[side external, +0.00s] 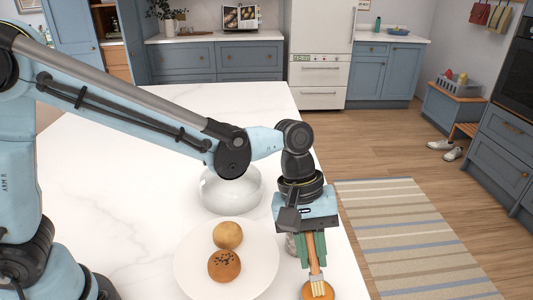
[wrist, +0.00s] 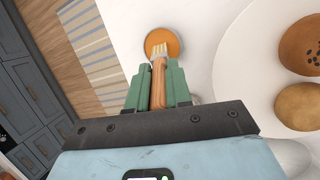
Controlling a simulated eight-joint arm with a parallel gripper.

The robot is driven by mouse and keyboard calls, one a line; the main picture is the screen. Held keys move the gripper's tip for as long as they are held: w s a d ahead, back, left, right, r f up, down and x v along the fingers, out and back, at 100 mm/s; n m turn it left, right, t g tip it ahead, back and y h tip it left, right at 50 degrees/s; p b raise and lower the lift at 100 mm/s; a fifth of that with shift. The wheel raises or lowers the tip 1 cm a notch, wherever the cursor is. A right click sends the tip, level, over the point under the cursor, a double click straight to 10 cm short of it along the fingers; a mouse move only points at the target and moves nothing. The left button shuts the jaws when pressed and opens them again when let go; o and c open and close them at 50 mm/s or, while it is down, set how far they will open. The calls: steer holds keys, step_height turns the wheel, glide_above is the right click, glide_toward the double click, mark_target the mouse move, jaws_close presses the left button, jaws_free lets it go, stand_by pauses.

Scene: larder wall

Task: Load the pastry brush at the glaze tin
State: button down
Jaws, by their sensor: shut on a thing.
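My gripper (side external: 313,256) is shut on the wooden handle of the pastry brush (side external: 314,264). In the wrist view the brush (wrist: 159,78) sticks out from between the green fingers (wrist: 158,88), its pale bristles pointing away from the gripper. The round tin of orange glaze (side external: 318,291) is near the table's front right edge. The bristles overlap the glaze in both views. In the wrist view the glaze tin (wrist: 163,37) is beyond the brush tip. I cannot tell whether the bristles touch the glaze or are just above it.
A white plate (side external: 190,270) with two buns (side external: 228,235) (side external: 224,265) is left of the gripper. A glass bowl (side external: 230,192) stands behind it. A small jar (side external: 291,244) is partly hidden behind the gripper. The table's right edge is close to the tin. The left of the white table is clear.

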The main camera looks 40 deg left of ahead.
steer(key=shift+r, duration=3.5)
steer(key=shift+a, duration=0.15)
